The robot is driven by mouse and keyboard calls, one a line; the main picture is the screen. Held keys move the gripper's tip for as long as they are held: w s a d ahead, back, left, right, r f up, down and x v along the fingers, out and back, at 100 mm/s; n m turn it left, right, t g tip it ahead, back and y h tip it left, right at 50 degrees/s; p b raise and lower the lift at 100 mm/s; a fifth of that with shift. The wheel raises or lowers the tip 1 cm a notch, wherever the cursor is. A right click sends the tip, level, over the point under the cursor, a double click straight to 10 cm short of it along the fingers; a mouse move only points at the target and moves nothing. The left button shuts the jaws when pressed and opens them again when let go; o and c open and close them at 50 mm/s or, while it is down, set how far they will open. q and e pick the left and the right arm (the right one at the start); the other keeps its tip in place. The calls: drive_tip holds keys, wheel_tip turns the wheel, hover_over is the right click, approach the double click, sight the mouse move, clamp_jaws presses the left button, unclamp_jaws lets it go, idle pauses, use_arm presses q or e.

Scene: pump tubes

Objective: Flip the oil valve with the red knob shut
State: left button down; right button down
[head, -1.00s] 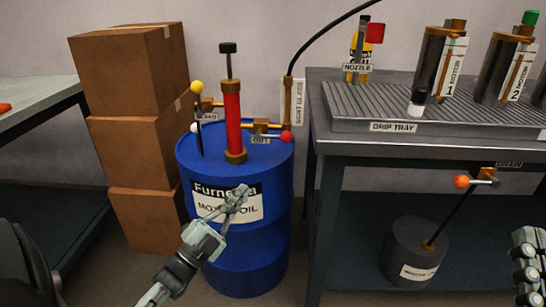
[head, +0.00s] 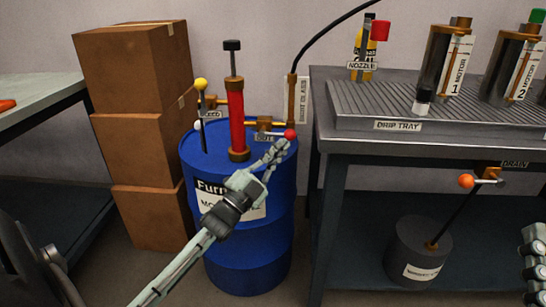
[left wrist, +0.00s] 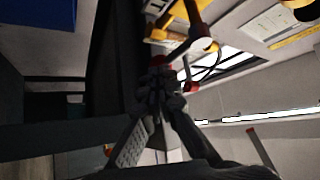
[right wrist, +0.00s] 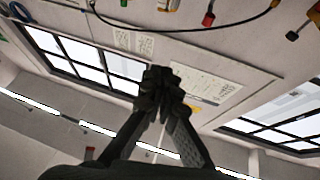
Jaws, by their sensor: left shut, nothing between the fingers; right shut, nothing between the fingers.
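The red knob (head: 290,134) is a small ball at the end of the valve on the "OUT" pipe, above the right side of the blue oil drum (head: 250,270). My left gripper (head: 278,150) is shut and empty, with its tips just below and left of the knob; I cannot tell whether they touch. In the left wrist view its closed fingers (left wrist: 158,85) lie near brass fittings (left wrist: 195,22), with red bits close by. My right gripper (right wrist: 162,85) is shut and empty in the right wrist view, away from the drum.
A red pump cylinder (head: 236,115) and a yellow-knobbed lever (head: 201,84) stand on the drum, left of the valve. A bench with a drip tray (head: 350,118) is to the right, with an orange-knobbed drain valve (head: 466,181) below. Stacked boxes (head: 145,150) stand left.

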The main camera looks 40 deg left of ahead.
idle(0.5)
use_arm(q)
drive_tip(key=shift+d+r+n+t+y, duration=0.1)
drive_tip(key=shift+r+n+t+y, duration=0.1)
drive_tip(key=shift+n+t+y, duration=0.35)
use_arm(e)
drive_tip(key=shift+s+d+r, duration=0.2)
